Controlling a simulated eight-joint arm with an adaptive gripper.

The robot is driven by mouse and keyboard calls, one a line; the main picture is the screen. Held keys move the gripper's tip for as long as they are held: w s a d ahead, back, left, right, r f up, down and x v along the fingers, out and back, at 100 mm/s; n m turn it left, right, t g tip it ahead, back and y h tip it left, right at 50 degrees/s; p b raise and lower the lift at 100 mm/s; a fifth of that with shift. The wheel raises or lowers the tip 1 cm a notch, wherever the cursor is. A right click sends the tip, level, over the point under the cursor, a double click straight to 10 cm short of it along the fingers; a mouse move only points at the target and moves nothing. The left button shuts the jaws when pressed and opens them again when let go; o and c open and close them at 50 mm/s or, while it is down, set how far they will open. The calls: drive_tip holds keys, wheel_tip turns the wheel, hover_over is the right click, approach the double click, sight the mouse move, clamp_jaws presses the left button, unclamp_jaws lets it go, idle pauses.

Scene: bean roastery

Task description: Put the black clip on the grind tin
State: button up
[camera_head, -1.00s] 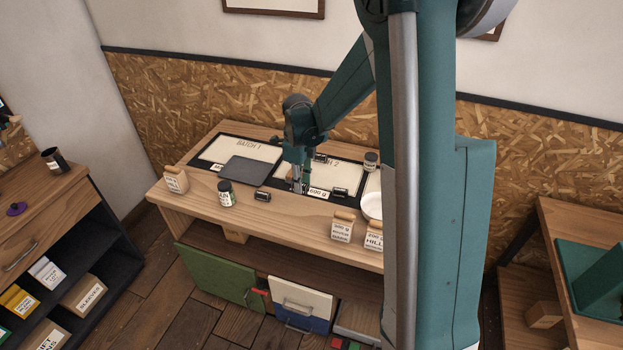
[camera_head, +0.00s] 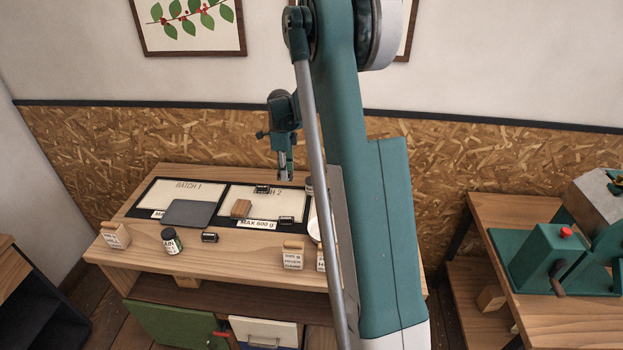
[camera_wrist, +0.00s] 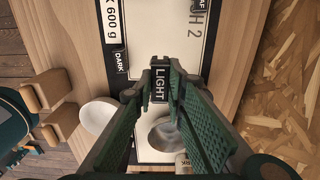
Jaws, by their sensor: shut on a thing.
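My gripper (camera_head: 285,177) is raised above the back right of the bench. In the wrist view it is shut on a black clip (camera_wrist: 160,84) marked LIGHT, between the fingertips. A small dark tin (camera_head: 308,186) stands at the back right, partly behind my arm; its label is unreadable. In the wrist view a round grey top (camera_wrist: 163,133), apparently this tin, is beyond and below the fingers. Another dark tin (camera_head: 171,241) with a green-white label ending in "AIN" stands at the front left. I cannot tell which is the grind tin.
Other black clips lie about: one at the back (camera_head: 262,189), one at the front (camera_head: 209,237), one marked DARK (camera_head: 287,220).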

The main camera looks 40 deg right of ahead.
wheel_tip(320, 180, up, 2)
drive_tip(key=r+p, duration=0.1)
drive_tip(key=p, duration=0.1)
hover_over(312, 180)
drive_tip(key=shift+f, duration=0.25)
drive_tip(key=shift+w+f, duration=0.1)
drive_tip(key=shift+f, duration=3)
drive_tip(key=shift+f, duration=0.1)
drive_tip(key=shift+f, duration=1.8)
drive_tip(key=shift+f, duration=0.2)
drive_tip(key=o, duration=0.7)
drive_tip(key=shift+c, duration=0.2)
